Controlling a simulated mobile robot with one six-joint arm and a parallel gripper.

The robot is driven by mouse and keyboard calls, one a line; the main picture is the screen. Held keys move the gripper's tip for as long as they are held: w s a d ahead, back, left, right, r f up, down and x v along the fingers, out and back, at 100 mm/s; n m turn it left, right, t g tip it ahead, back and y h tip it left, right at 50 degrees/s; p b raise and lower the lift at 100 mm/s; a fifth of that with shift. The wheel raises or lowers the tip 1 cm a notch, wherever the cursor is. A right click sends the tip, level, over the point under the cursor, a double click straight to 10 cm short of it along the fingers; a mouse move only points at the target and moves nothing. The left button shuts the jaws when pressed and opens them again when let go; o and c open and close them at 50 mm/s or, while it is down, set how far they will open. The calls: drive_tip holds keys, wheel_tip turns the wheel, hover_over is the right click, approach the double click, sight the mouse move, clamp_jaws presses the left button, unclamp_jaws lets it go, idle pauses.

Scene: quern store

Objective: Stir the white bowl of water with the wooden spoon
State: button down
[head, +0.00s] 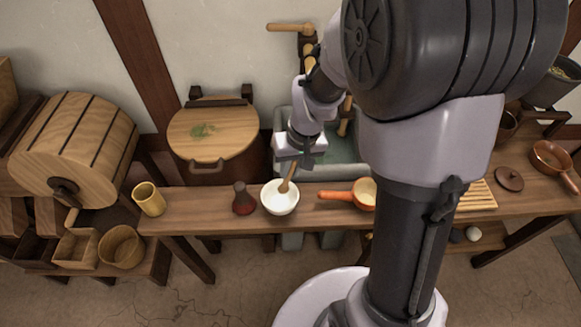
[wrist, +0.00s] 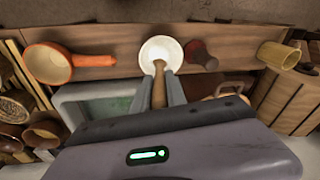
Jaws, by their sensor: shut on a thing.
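The white bowl (head: 280,203) stands on the wooden bench and also shows in the wrist view (wrist: 153,48). My gripper (head: 303,160) is above and behind the bowl, shut on the wooden spoon (head: 289,178). The spoon slants down, and its lower end is over or in the bowl. In the wrist view the spoon (wrist: 159,88) runs between my two fingers toward the bowl. I cannot make out the water surface clearly.
A dark red bottle (head: 243,199) stands close left of the bowl. A yellow cup (head: 149,199) is farther left. An orange-handled pan (head: 350,194) is to the right on the bench (head: 200,212). A grey basin (head: 345,150) and a lidded barrel (head: 212,130) are behind.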

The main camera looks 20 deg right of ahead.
drive_tip(key=p+v, duration=0.2)
drive_tip(key=v, duration=0.1)
drive_tip(key=p+v, duration=0.2)
drive_tip(key=shift+w+a+r, duration=0.2)
drive_tip(key=shift+w+a, duration=0.15)
drive_tip(key=shift+w, duration=0.05)
drive_tip(key=shift+f, duration=0.1)
